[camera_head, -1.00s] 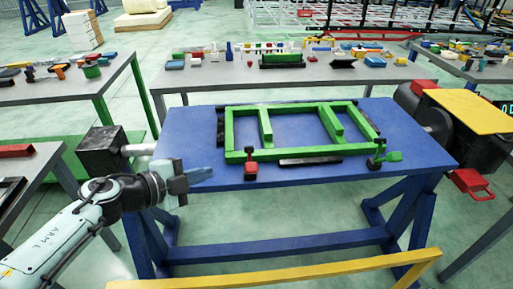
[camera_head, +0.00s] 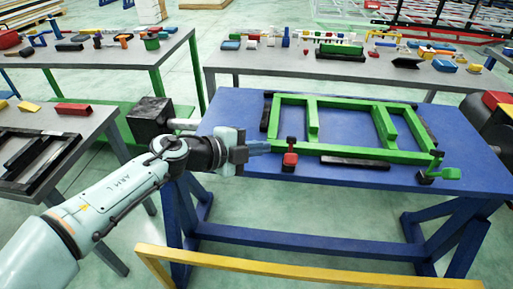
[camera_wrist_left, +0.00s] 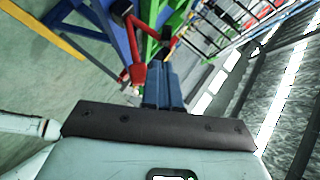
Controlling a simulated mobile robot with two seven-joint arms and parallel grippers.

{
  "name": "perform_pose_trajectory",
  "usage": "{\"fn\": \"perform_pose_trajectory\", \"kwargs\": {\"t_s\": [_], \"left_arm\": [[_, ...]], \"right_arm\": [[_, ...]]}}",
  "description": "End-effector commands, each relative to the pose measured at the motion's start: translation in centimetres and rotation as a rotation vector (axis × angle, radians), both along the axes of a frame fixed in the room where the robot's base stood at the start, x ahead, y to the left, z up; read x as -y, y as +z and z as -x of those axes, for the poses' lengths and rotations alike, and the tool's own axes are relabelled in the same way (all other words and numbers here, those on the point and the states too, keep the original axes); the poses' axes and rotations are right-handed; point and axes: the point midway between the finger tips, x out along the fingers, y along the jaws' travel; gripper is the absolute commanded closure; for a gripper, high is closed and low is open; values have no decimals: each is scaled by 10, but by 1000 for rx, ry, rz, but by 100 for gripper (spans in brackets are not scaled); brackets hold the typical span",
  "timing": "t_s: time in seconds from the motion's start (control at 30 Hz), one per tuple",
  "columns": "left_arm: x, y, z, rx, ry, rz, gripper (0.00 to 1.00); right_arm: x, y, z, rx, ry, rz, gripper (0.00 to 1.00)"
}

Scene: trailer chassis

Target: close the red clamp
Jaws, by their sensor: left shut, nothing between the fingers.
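The red clamp (camera_head: 290,156) stands at the front edge of the blue table (camera_head: 228,116), by the near left corner of the green frame (camera_head: 322,150). Its dark handle knob points up. My left gripper (camera_head: 262,147) is shut and empty, its blue fingers just left of the clamp; whether they touch it I cannot tell. In the left wrist view the red clamp (camera_wrist_left: 137,74) shows just left of the shut fingers (camera_wrist_left: 166,85). A green clamp (camera_head: 440,174) sits at the frame's near right corner. My right gripper is not in view.
Black bars (camera_head: 355,163) lie along the green frame. A yellow rail (camera_head: 260,266) runs low in front of the table. A grey bench (camera_head: 45,150) stands left, and another grey bench (camera_head: 345,72) with several small parts stands behind.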

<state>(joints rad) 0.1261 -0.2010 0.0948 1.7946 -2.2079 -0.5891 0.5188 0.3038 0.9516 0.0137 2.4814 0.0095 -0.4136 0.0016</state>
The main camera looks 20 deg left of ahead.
Motion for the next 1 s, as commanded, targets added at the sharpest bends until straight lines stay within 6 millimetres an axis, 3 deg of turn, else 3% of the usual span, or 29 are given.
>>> {"fn": "perform_pose_trajectory", "kwargs": {"t_s": [0.2,0.4,1.0], "left_arm": [[21,-16,-32,-1,-2,1,100],[32,-23,-48,-1,-1,0,100],[33,-22,-53,-13,0,3,100]], "right_arm": [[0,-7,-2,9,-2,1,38],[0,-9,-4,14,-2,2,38],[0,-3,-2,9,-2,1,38]]}}
